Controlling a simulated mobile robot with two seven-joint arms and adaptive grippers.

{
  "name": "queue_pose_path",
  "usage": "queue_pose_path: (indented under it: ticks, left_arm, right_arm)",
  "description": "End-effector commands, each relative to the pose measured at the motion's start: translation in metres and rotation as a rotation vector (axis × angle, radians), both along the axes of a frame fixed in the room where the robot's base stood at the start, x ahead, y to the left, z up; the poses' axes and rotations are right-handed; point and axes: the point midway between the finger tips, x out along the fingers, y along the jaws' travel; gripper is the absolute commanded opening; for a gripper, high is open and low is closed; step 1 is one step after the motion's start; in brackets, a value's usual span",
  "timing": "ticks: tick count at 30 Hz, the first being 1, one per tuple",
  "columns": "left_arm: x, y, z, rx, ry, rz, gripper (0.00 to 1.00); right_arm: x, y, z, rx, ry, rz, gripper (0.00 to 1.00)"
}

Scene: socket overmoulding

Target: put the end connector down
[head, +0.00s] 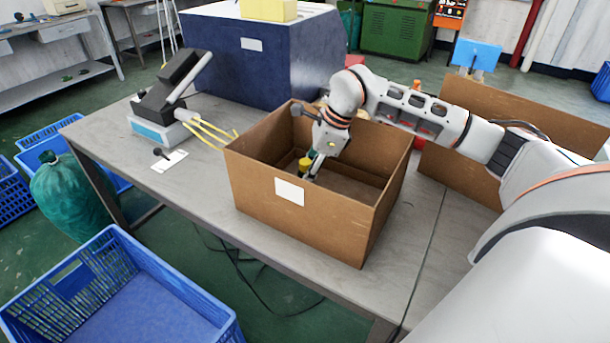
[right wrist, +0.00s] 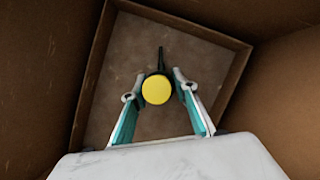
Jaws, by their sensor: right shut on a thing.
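The end connector (right wrist: 156,89) shows in the right wrist view as a round yellow face with a dark body and a thin dark tail behind it. My right gripper (right wrist: 160,80) is shut on it, with one finger on each side. In the head view my right gripper (head: 311,167) reaches down inside the brown box (head: 252,200), and the yellow end of the connector (head: 304,164) shows near its fingertips. The box floor (right wrist: 118,60) shows below the connector in the wrist view. I cannot tell whether the connector touches it. My left gripper is not in view.
The box stands open on a grey table (head: 205,190), its walls around my right gripper. A black device (head: 170,100) with yellow cables (head: 212,130) stands to the left. A dark blue cabinet (head: 250,60) stands behind. A blue crate (head: 190,318) is on the floor in front.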

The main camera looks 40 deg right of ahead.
Motion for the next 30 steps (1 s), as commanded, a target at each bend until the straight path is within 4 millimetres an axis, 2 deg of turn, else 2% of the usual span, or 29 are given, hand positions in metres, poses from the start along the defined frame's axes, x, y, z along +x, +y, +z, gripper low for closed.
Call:
queue_pose_path:
  ticks: [9, 10, 12, 23, 26, 30]
  left_arm:
    - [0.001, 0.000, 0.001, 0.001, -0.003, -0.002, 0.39]
    - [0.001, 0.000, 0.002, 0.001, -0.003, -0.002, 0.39]
    - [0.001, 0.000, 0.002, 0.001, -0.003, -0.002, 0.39]
    - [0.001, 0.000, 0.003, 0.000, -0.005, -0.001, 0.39]
    - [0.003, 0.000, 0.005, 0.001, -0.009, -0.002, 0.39]
    - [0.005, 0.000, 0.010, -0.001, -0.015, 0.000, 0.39]
  right_arm:
    - [0.000, 0.000, -0.001, -0.001, -0.002, 0.000, 0.06]
    - [0.000, 0.000, -0.002, -0.001, -0.002, 0.000, 0.31]
    - [0.000, 0.000, -0.001, -0.001, -0.002, 0.000, 0.45]
    - [0.001, 0.000, 0.001, -0.001, -0.003, 0.000, 0.45]
    - [-0.001, -0.003, 0.009, -0.002, -0.005, -0.001, 0.45]
    - [-0.005, -0.011, 0.032, -0.003, -0.009, -0.002, 0.45]
